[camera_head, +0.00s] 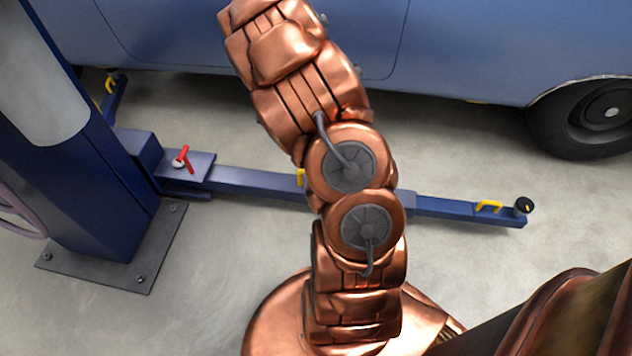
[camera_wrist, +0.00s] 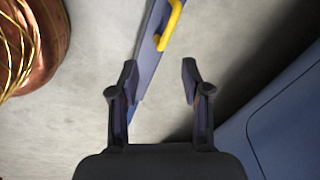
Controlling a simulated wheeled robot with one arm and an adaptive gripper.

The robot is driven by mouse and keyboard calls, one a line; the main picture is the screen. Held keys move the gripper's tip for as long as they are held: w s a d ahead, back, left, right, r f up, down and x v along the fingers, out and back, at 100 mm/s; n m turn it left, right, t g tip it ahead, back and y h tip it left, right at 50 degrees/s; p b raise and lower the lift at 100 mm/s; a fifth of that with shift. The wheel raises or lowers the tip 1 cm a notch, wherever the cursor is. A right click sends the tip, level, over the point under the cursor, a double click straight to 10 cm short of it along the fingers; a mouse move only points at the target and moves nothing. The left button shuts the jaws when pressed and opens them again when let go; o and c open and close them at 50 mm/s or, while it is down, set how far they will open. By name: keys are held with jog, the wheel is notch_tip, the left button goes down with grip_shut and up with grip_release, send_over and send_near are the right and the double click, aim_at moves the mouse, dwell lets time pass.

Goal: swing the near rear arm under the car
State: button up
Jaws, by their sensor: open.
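The near swing arm (camera_head: 250,182) is a long blue bar low over the floor. It runs right from the lift post, roughly along the car's side and outside it. A red lever (camera_head: 183,156) stands at its post end. A yellow handle (camera_head: 488,206) and a round black pad (camera_head: 524,205) are at its free end. My copper arm hides its middle. The blue car (camera_head: 480,50) stands behind it. In the wrist view my gripper (camera_wrist: 159,70) is open and empty. A blue bar (camera_wrist: 150,60) with a yellow handle (camera_wrist: 170,25) passes beyond the fingertips, nearer the left finger.
The blue lift post (camera_head: 80,170) stands at left on a bolted base plate (camera_head: 120,270). Another arm (camera_head: 113,98) with a yellow handle shows behind it. A car wheel (camera_head: 590,115) is at right. The floor between bar and car is clear.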

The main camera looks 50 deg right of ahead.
jog(key=shift+w+d+f+m+b, duration=0.25)
jog(key=shift+d+f+m+b, duration=0.8)
jog(key=shift+f, duration=2.9)
jog(key=shift+w+d+f+m+b, duration=0.2)
jog(key=shift+d+f+m+b, duration=0.3)
jog(key=shift+d+f+b, duration=2.3)
jog(key=shift+w+d+f+m+b, duration=0.2)
jog(key=shift+f+m, duration=0.55)
jog(key=shift+f, duration=4.35)
jog(key=shift+w+a, duration=0.1)
jog(key=shift+a, duration=0.05)
grip_shut()
